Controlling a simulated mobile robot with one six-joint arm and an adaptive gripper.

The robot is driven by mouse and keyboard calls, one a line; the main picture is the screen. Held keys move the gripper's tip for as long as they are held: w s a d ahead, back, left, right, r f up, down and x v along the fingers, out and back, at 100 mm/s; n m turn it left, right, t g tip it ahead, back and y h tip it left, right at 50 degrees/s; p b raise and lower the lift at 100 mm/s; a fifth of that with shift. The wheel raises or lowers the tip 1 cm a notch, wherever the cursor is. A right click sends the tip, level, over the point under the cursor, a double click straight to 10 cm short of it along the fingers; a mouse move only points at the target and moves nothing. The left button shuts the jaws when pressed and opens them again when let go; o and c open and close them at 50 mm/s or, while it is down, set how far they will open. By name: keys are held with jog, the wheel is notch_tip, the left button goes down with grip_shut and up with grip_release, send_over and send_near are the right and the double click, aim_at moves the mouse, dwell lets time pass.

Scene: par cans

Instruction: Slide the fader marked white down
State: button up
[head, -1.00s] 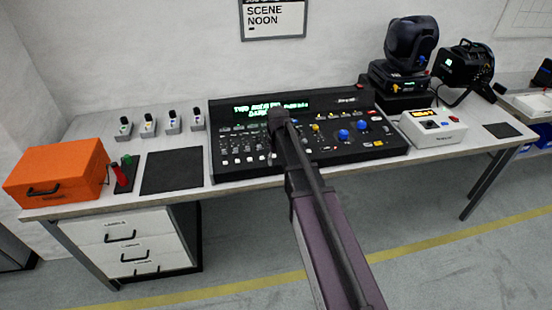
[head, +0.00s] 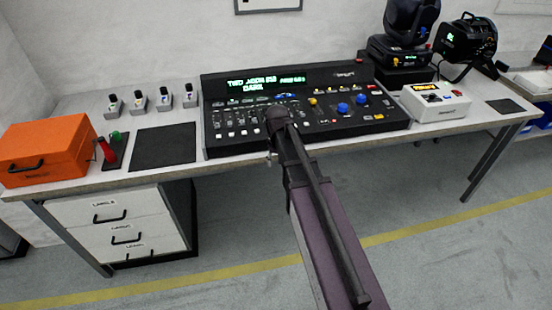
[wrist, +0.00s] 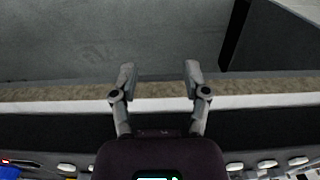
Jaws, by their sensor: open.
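The black lighting console (head: 300,145) stands on the bench in the head view, its green display lit above rows of controls. White fader caps (head: 231,134) sit in a row at its front left. I cannot read which fader is marked white. In the wrist view, several pale caps (wrist: 265,164) show along the bottom edge, partly cut off. My gripper (wrist: 160,78) is open and empty, its fingers apart over the bench's front edge and the floor beyond. My wrist hides part of the console's middle in the head view.
The bench edge (wrist: 250,103) runs below my fingers. An orange case (head: 45,152), a dark mat (head: 163,146) and a red and a green handle lie left of the console. A white box (head: 436,104) and stage lights (head: 468,45) stand to the right.

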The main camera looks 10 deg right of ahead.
jog(key=s+f+b, duration=0.7)
jog(key=f+b, duration=0.5)
jog(key=f, duration=0.1)
dwell(0.4)
dwell(1.5)
jog(key=s, duration=0.7)
jog(key=shift+s, duration=0.35)
jog(key=shift+s, duration=0.1)
